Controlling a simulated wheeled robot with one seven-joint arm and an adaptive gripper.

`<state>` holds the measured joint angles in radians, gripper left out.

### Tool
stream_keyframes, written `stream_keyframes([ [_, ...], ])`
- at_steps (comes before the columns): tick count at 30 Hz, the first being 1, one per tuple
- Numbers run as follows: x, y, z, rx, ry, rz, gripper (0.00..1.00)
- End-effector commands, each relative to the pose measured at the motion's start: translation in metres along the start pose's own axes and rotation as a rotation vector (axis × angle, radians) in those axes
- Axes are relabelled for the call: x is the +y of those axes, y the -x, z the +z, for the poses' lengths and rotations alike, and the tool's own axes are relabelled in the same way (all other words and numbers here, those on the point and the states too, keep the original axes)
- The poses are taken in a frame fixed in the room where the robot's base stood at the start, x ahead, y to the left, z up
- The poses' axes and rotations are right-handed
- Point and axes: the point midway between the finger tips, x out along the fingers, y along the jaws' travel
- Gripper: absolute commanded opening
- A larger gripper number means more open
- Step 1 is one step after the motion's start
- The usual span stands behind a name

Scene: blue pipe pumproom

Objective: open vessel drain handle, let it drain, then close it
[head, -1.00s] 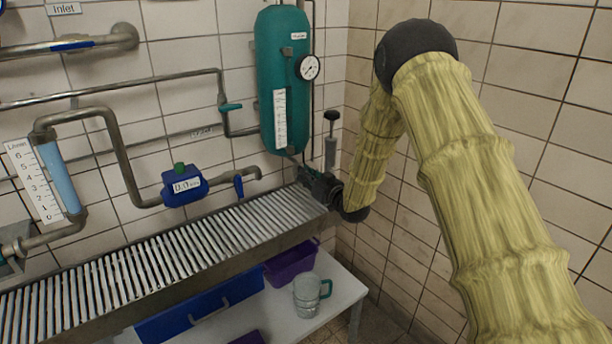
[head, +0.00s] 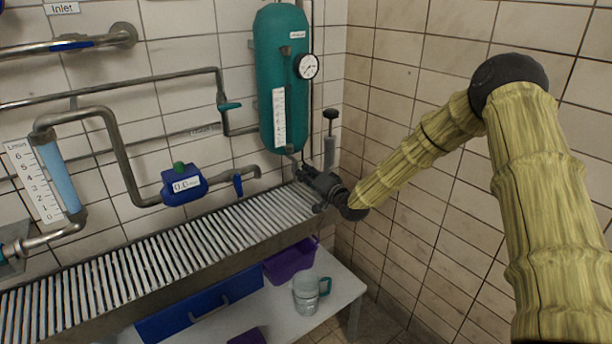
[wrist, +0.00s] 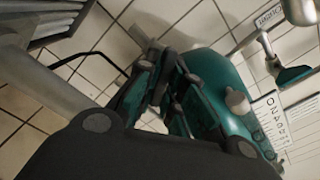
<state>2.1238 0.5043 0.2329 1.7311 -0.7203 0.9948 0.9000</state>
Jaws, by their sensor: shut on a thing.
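The teal vessel (head: 284,80) hangs upright on the back wall, with a round gauge (head: 307,66) and a white level scale on it. My gripper (head: 303,171) is at the vessel's bottom, just above the right end of the grating. It is shut on the drain handle, which is mostly hidden by the fingers in both views. In the wrist view my fingers (wrist: 167,72) close together in front of the teal vessel (wrist: 222,78). I cannot tell the handle's angle, and no flowing water shows.
The slatted grating (head: 170,252) runs along the wall under the pipes. A blue flow meter (head: 184,185) and a small blue valve (head: 238,185) are left of the vessel. A glass jug (head: 307,292) and a purple bin (head: 291,262) are on the white table below. The tiled wall is close on the right.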

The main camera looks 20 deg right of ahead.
Motion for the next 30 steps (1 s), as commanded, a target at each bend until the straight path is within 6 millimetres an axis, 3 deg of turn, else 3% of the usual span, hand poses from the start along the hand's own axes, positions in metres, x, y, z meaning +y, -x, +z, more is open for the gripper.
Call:
stream_keyframes([
  [15, 0.0056, 0.0007, 0.0012, 0.002, -0.432, 0.001, 0.0],
  [30, 0.0045, 0.0005, 0.0015, 0.0, -0.586, 0.002, 0.0],
])
